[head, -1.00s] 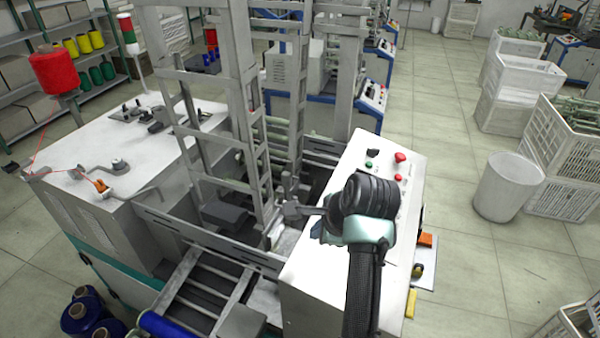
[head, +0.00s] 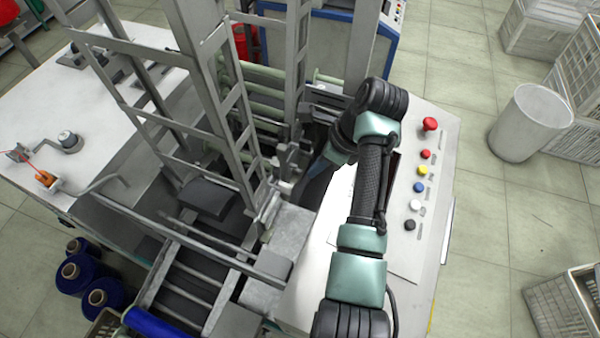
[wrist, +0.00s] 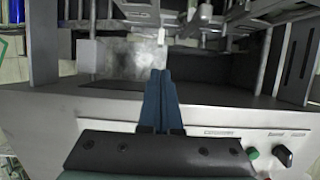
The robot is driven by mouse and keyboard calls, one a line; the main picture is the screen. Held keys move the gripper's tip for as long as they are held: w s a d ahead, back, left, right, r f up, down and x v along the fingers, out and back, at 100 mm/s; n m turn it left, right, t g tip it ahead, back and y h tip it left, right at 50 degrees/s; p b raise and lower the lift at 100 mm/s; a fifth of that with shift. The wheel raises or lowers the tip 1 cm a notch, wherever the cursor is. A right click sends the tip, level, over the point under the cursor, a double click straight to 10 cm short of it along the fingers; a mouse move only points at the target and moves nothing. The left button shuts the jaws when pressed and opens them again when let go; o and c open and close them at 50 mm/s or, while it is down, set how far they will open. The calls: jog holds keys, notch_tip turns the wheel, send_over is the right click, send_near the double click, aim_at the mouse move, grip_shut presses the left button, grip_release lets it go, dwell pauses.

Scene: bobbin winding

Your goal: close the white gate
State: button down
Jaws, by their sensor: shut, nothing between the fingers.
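My gripper (wrist: 160,76) shows in the wrist view with its blue fingers pressed together and nothing between them. It points into the machine's dark bay, past the light front panel. A small white upright piece (wrist: 161,37) stands just beyond the fingertips, apart from them in the picture; it may be the white gate. In the head view a pale narrow plate (head: 268,209) stands at the foot of the metal frame; I cannot tell whether it is the same part, or how far it stands open. My arm hides part of the bay there.
The control panel (head: 432,190) with coloured buttons lies right of my arm. Tall metal ladder frames (head: 228,115) rise left of the gripper. A grey block (wrist: 88,53) stands left of the fingers in the wrist view. A white bin (head: 530,122) stands on the floor at right.

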jog(key=shift+s+f, duration=0.1)
jog(key=shift+f, duration=0.1)
jog(key=p, duration=0.1)
send_over(291, 192)
jog(key=d, duration=0.2)
notch_tip(291, 192, down, 9)
jog(key=shift+s, duration=0.4)
jog(key=shift+d+f, duration=0.1)
